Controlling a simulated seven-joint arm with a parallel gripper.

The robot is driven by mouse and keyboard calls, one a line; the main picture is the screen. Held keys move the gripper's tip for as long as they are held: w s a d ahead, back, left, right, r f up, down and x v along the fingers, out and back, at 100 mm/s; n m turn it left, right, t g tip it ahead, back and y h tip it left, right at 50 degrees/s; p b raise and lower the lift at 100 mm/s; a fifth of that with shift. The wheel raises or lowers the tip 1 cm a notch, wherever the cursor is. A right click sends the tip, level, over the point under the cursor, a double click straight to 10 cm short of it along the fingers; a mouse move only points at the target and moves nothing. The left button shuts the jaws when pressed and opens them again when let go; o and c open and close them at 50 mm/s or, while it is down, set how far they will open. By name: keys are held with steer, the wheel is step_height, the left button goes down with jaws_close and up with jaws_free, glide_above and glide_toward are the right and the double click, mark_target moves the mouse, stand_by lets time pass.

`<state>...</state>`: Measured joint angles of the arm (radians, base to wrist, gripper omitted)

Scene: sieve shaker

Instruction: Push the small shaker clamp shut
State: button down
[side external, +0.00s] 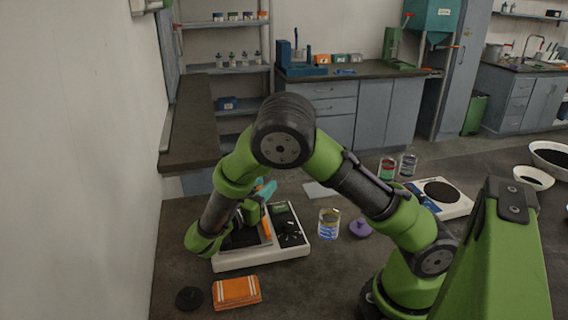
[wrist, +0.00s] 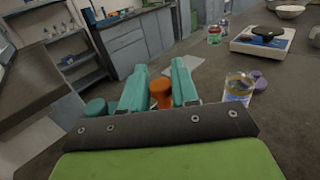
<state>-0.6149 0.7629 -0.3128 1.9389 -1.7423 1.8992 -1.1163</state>
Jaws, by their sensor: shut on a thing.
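The shaker (side external: 262,260) is a low white unit with a dark platform and a panel of dark controls on its right. It stands on the bench at the left of the side external view, partly behind my arm. An orange strip (side external: 266,229) shows along the platform's right side. My gripper (wrist: 158,78) has two teal fingers, with an orange upright part (wrist: 160,93) between them, seemingly the small shaker clamp. In the side external view my gripper (side external: 264,189) is over the shaker's far side. My wrist hides much of the platform, and the clamp's position cannot be told.
A labelled jar (side external: 328,224) and a purple lid (side external: 360,229) stand right of the shaker. An orange folded item (side external: 236,292) and a black disc (side external: 189,298) lie in front. A white hotplate-like device (side external: 450,208) stands farther right. A wall borders the left.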

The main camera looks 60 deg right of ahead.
steer(key=shift+w+a, duration=1.05)
steer(key=c, duration=1)
jaws_free()
